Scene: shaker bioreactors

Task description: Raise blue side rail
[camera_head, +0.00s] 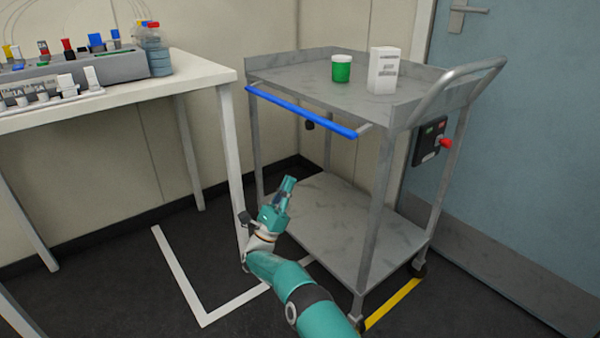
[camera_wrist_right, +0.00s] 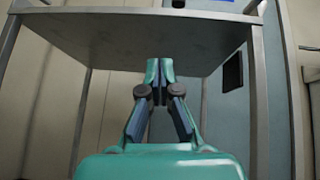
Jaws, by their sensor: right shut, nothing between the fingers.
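The blue side rail (camera_head: 300,111) runs along the near left side of the grey metal cart (camera_head: 335,212), a little below its top tray, with a grey bracket at its right end. My right gripper (camera_head: 289,183) is shut and empty. It points upward below the rail and apart from it, in front of the cart's lower shelf. In the right wrist view, the shut fingers (camera_wrist_right: 160,70) show in front of the underside of the cart's top tray (camera_wrist_right: 130,40). I cannot make out the blue rail clearly in that view. My left gripper is not in view.
A green jar (camera_head: 341,69) and a white box (camera_head: 383,70) stand on the top tray. A white bench (camera_head: 190,75) with lab ware stands left. White tape (camera_head: 180,270) marks the floor.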

